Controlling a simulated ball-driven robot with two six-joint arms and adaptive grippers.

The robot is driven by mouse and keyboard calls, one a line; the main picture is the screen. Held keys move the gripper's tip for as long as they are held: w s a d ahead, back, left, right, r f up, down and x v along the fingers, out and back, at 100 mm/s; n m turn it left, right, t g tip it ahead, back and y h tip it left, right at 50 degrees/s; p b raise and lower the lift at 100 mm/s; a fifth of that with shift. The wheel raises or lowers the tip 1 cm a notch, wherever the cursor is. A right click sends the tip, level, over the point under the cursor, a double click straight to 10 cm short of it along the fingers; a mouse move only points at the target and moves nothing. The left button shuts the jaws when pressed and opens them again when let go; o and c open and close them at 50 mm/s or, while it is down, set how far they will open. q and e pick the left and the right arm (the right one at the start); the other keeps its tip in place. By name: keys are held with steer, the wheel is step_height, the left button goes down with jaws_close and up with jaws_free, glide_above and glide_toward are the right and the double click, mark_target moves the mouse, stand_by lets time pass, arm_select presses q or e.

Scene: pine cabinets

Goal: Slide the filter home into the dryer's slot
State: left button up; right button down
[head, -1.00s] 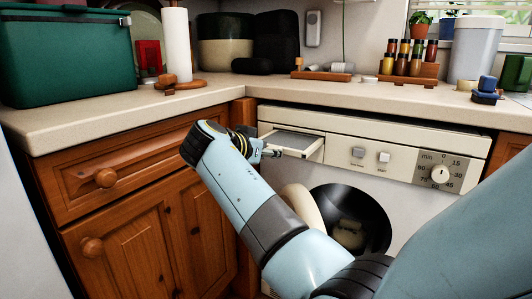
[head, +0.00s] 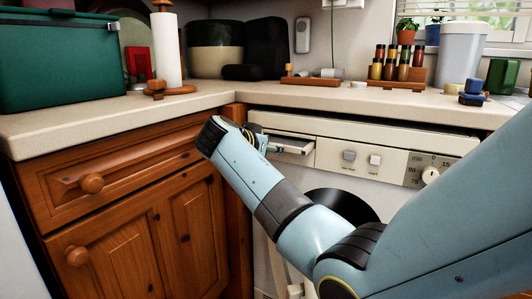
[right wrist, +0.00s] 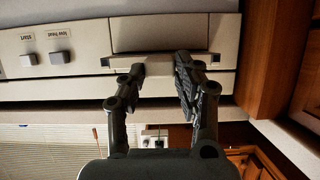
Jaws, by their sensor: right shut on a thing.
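The dryer (head: 330,158) has a cream control panel, which also shows upside down in the right wrist view (right wrist: 85,40). The filter (head: 290,147) is at the panel's left end, with its pale front edge still standing out a little from the slot. In the right wrist view, the filter's front (right wrist: 160,65) shows between my fingers. My right gripper (head: 262,142) is shut on the filter, with one finger on each side in the right wrist view (right wrist: 160,75). The hand hides part of the filter's left side. My left gripper is not in view.
A wooden cabinet (head: 120,215) with round knobs stands left of the dryer. The countertop (head: 110,125) runs above both, with a green box (head: 55,65), a paper roll (head: 166,50) and a spice rack (head: 398,85). The dryer's dark round door opening (head: 340,202) lies behind my arm.

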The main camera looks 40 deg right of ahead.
mark_target(281, 142)
steer(key=shift+w+d+b, duration=0.3)
steer(key=shift+w+d, duration=0.1)
steer(key=shift+d, duration=0.6)
steer(key=shift+w+d+b, duration=0.3)
steer(key=shift+w+d, duration=0.15)
steer(key=shift+d, duration=0.6)
steer(key=shift+w+d+b, duration=0.3)
steer(key=shift+w+d, duration=0.1)
steer(key=shift+d, duration=0.6)
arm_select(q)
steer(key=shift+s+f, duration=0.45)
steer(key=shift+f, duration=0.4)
arm_select(e)
steer(key=c, duration=0.9)
jaws_free()
steer(key=shift+o, duration=0.2)
steer(key=v, duration=1.2)
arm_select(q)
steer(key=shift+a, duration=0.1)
